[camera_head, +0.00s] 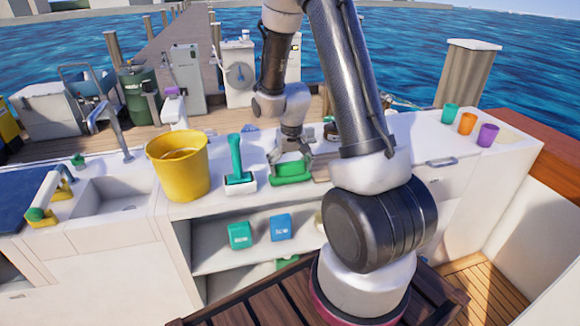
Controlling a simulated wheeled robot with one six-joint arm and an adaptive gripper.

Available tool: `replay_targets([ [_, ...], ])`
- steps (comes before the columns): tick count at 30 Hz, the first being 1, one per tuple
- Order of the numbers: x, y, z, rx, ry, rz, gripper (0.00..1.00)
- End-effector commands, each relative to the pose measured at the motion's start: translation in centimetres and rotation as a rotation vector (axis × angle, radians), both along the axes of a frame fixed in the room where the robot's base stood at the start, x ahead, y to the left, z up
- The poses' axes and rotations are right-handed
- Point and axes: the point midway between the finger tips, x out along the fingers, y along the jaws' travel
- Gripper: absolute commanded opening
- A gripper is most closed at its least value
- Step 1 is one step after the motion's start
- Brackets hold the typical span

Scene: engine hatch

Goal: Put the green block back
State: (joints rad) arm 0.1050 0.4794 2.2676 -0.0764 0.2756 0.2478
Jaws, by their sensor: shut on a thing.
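A bright green block (291,180) is at the white counter (345,130), right of the teal-handled brush. My gripper (290,164) points down from above and is shut on the green block, with its fingers over the block's upper part. The fingers hide some of the block's top. I cannot tell whether the block's underside touches the counter.
A teal-handled brush (236,165) stands close to the left, with a yellow bucket (178,165) beyond it. A teal box (240,235) and a blue box (281,227) sit on the shelf below. Several coloured cups, including an orange cup (467,123), stand far right.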

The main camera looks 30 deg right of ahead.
Motion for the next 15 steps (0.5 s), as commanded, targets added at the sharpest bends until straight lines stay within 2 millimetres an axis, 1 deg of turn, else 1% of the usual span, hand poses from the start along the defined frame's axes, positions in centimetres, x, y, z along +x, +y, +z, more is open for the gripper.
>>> replay_targets([
  [6, -0.01, 0.00, -0.24, 0.000, 0.001, 0.000, 0.67],
  [7, -0.02, 0.00, -0.28, 0.000, 0.001, 0.000, 0.94],
  [8, -0.01, 0.00, -0.25, 0.000, 0.001, 0.000, 1.00],
  [15, -0.01, 0.00, -0.24, 0.000, 0.001, 0.000, 1.00],
])
